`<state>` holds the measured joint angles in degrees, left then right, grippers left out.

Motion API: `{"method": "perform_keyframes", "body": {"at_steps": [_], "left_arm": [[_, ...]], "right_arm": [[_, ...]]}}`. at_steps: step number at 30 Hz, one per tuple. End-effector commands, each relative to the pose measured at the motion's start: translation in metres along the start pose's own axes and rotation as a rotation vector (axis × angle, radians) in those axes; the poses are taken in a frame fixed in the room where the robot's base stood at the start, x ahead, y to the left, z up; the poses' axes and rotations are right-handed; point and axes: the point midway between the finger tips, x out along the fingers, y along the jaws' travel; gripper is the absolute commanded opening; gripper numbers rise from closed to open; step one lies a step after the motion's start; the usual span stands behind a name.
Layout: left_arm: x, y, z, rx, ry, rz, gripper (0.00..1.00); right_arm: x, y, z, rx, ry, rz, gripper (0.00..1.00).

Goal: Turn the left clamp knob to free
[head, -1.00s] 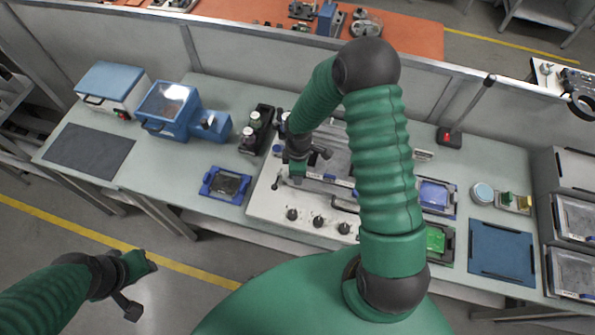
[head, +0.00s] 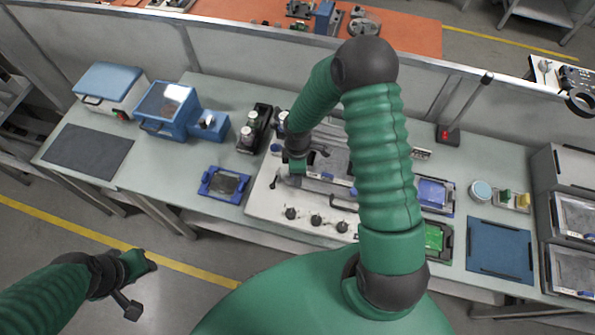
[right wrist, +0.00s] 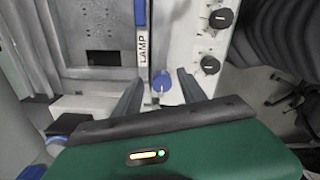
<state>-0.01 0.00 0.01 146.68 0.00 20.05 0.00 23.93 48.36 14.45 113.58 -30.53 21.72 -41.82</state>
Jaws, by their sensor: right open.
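In the right wrist view a blue clamp knob (right wrist: 163,84) sits at the near end of a rail (right wrist: 141,30) with a blue strip and a partly readable label ending in "LAMP". My right gripper (right wrist: 160,77) is open, with one dark finger on each side of the knob. Gaps show between knob and fingers, and I cannot tell any contact. In the head view my right gripper (head: 297,168) is over the left end of the white fixture (head: 265,205) and hides the knob. My left gripper (head: 136,282) hangs over the floor, away from the bench; its jaw state is unclear.
Black knobs (head: 316,219) line the fixture's front panel. A second blue knob (right wrist: 68,123) shows at lower left in the wrist view. A blue tray (head: 224,184) lies left of the fixture, and a black holder (head: 254,128) stands behind it. A green board (head: 434,238) lies right.

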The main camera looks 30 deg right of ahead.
Motion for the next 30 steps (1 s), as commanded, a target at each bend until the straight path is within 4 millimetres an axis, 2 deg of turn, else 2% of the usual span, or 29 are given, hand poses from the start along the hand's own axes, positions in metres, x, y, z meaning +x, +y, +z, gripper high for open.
{"method": "perform_keyframes", "body": {"at_steps": [4, 8, 18, 21, 25, 30], "left_arm": [[0.001, 0.000, 0.000, 0.000, 0.000, 0.000, 0.36], [0.003, 0.000, 0.001, 0.000, 0.000, 0.000, 0.36], [0.008, 0.000, 0.002, 0.000, 0.000, 0.000, 0.36], [0.009, 0.000, 0.002, 0.000, 0.000, 0.000, 0.36], [0.009, 0.000, 0.002, 0.000, 0.000, 0.000, 0.36], [0.009, 0.000, 0.002, 0.000, 0.000, 0.000, 0.36]], "right_arm": [[-0.003, 0.001, -0.001, 0.000, 0.001, 0.001, 0.48], [-0.022, 0.001, 0.000, 0.003, 0.002, 0.003, 0.48], [-0.120, 0.003, 0.002, 0.002, 0.003, 0.006, 0.48], [-0.143, 0.003, 0.002, 0.001, 0.002, 0.004, 0.48], [-0.161, 0.003, 0.002, 0.001, 0.002, 0.001, 0.48], [-0.167, 0.002, 0.002, 0.000, 0.001, -0.002, 0.48]]}}
